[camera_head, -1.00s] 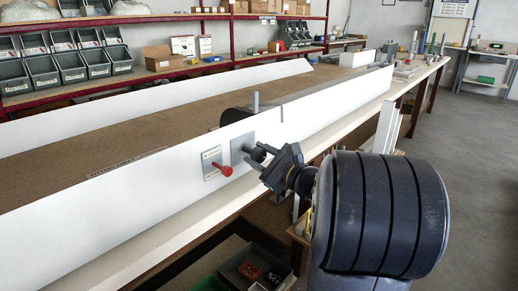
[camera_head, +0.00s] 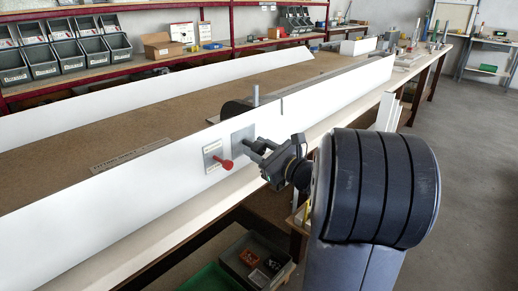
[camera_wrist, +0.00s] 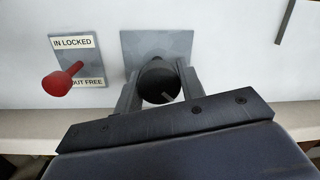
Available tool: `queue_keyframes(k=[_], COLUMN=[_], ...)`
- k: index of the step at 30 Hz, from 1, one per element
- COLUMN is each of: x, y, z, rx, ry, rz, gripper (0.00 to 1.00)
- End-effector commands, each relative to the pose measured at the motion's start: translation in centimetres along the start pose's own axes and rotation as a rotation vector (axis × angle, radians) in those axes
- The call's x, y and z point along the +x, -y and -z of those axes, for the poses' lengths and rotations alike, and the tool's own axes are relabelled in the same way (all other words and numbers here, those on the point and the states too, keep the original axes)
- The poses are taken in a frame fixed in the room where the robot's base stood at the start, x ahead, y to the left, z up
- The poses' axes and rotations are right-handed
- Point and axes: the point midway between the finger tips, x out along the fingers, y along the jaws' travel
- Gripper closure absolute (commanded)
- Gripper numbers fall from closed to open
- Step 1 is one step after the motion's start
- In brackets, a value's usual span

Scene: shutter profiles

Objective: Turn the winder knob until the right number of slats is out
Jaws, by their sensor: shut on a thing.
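The round black winder knob (camera_wrist: 159,82) sticks out from a grey plate (camera_wrist: 190,46) on the white front wall. A pale mark shows on its face. My gripper (camera_wrist: 158,88) is shut on the knob, one finger on each side. In the head view my gripper (camera_head: 257,149) meets the wall at the grey plate (camera_head: 240,137) and hides most of the knob. A red-handled pin (camera_wrist: 62,79) sits left of the knob on a plate reading "IN LOCKED" and "OUT FREE"; it also shows in the head view (camera_head: 224,164). I cannot make out any separate slats.
Behind the white wall (camera_head: 130,192) lies a brown bed (camera_head: 60,155) with a pale marked strip (camera_head: 131,156). A dark rounded part (camera_head: 236,110) and a grey post (camera_head: 256,95) stand behind the knob. Bins (camera_head: 255,262) sit under the bench.

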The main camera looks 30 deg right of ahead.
Motion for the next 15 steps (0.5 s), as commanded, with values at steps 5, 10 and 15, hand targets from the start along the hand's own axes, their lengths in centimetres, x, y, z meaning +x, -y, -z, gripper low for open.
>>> queue_keyframes(k=[5, 10, 15], x=[-0.03, -0.02, -0.01], y=[-0.09, -0.05, -0.03], z=[0.2, 0.11, 0.07], rx=[0.002, 0.0, -0.001], ry=[-0.003, -0.002, -0.001], rz=[-0.001, -0.001, 0.0], gripper=[0.54, 0.41, 0.41])
